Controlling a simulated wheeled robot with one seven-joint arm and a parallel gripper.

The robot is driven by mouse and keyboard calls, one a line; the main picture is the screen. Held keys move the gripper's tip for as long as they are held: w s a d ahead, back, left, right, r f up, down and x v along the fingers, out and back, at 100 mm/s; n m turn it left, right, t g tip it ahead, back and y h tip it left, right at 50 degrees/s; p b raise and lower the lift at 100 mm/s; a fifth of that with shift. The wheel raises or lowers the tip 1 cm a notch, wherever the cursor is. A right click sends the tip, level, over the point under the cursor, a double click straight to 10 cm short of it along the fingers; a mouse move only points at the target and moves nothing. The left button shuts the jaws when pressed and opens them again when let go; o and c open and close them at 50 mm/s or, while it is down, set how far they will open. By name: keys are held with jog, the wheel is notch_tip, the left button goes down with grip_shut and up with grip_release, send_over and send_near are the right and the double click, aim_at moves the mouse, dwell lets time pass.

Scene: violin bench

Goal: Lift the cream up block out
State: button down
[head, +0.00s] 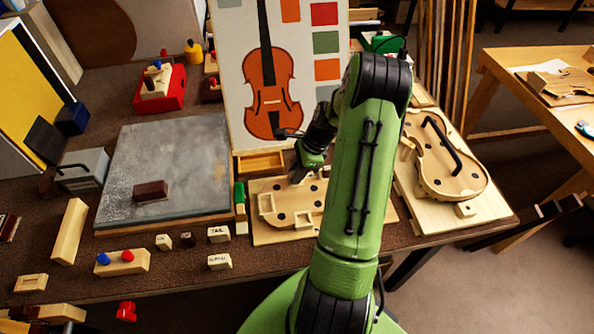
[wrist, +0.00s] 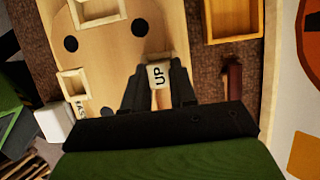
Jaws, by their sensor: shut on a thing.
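The cream block marked UP (wrist: 159,75) shows between the two dark fingers of my gripper (wrist: 159,88) in the wrist view. The fingers are shut on its sides and the lettering faces the camera. The block is at the edge of the pale wooden board (wrist: 120,50); I cannot tell whether it still sits in a recess or is clear of it. In the head view my gripper (head: 306,168) is at the back of the same board (head: 262,235), and the block cannot be made out there.
The board carries raised square frames (wrist: 75,86) and dark round holes. A shallow wooden tray (head: 260,163) lies behind it. Lettered cream blocks, one marked TAIL (head: 218,234), stand on the left. A violin-shaped form (head: 450,165) lies right. A grey slab (head: 165,170) is mostly bare.

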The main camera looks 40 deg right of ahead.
jog(key=c, duration=1.6)
grip_release()
jog(key=shift+c, duration=1.2)
jog(key=shift+r+p, duration=0.7)
jog(key=shift+p, duration=0.1)
jog(key=shift+r+p, duration=2.45)
jog(key=shift+r, duration=0.15)
